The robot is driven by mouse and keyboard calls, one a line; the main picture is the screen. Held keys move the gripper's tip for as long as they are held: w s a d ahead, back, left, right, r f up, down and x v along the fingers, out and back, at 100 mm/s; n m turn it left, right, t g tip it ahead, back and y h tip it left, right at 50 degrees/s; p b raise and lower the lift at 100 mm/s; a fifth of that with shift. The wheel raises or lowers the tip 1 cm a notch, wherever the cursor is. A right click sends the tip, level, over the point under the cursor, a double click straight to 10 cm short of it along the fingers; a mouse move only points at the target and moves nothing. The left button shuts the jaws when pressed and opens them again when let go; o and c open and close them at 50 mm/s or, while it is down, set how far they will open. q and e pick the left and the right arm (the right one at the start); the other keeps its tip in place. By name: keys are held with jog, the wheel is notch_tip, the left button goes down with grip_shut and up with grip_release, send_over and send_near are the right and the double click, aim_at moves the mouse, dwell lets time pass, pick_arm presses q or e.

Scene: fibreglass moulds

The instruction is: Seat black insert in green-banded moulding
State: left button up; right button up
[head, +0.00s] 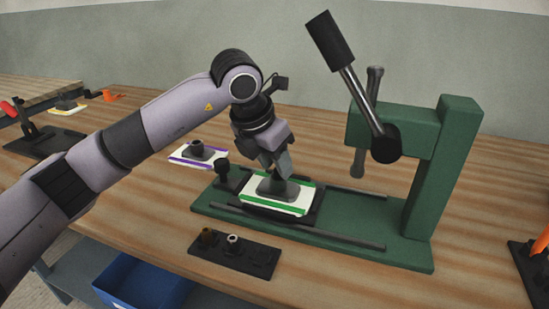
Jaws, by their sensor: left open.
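The green-banded moulding (247,192), a white plate with green edge stripes, lies on a black carrier on the base of a green press (428,190). A dark grey raised piece stands at its middle. My left gripper (277,168) points down right over that raised piece, with open jaws. I cannot tell whether the fingertips touch it. I cannot pick out the black insert with certainty; it may be hidden between the fingers or be too dark to separate from the raised piece. My right gripper is not in view.
A black holder (218,255) in front carries a brown and a silver-topped insert. A purple-banded moulding (181,156) lies behind left. The press lever (345,65) rises beside my gripper. A blue bin (143,283) sits below the table's front edge. Orange-handled tools lie at both sides.

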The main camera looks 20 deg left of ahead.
pick_arm(q)
jog(key=v, duration=1.2)
